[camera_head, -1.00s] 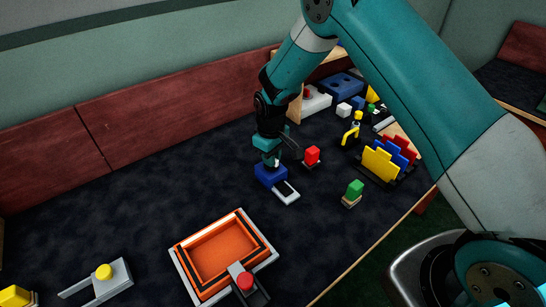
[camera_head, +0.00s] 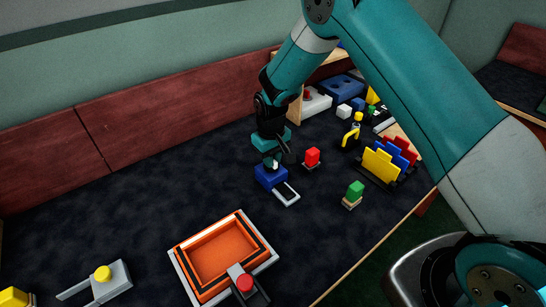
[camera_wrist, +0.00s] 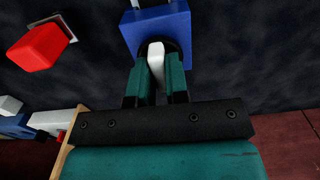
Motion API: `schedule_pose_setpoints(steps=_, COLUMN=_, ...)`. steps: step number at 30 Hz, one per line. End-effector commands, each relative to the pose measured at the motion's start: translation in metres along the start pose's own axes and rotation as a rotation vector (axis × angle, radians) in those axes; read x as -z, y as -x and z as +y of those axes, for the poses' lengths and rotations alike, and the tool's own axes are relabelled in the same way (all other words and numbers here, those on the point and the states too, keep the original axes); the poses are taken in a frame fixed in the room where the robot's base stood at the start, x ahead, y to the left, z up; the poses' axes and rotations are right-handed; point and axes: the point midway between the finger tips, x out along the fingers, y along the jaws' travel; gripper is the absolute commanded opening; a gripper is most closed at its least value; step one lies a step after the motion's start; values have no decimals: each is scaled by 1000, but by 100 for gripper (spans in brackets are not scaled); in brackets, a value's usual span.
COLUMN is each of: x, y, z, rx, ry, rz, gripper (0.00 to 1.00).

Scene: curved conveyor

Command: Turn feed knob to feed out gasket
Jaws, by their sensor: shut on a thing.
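A blue feeder box (camera_head: 268,182) stands on the dark table near the middle of the head view. A small pale tray (camera_head: 288,196) with a dark inside sticks out from its front. I cannot tell whether the dark area is a gasket. In the wrist view the blue box (camera_wrist: 163,22) is at the top, and a white knob (camera_wrist: 156,60) on a dark round base stands out from it.
A red block (camera_head: 312,157) stands close to the right of the box, and a green block (camera_head: 354,191) is farther right. An orange tray (camera_head: 218,255) lies in front. Coloured stepped plates (camera_head: 383,163) stand at the right. The table left of the box is clear.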

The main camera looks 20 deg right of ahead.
Motion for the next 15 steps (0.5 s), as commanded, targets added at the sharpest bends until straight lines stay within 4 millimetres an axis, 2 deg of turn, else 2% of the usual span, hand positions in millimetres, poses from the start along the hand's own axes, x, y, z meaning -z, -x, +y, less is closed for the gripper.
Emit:
schedule_pose_setpoints(steps=1, x=6, y=4, z=2, rx=-4, ry=-5, rz=20, gripper=17)
schedule_pose_setpoints(steps=4, x=5, y=4, z=2, rx=-3, ry=-4, rz=17, gripper=40)
schedule_pose_setpoints(steps=12, x=3, y=2, z=0, rx=-2, ry=-1, rz=9, gripper=40)
schedule_pose_setpoints(steps=15, x=3, y=7, z=0, rx=-2, ry=-1, rz=10, gripper=40)
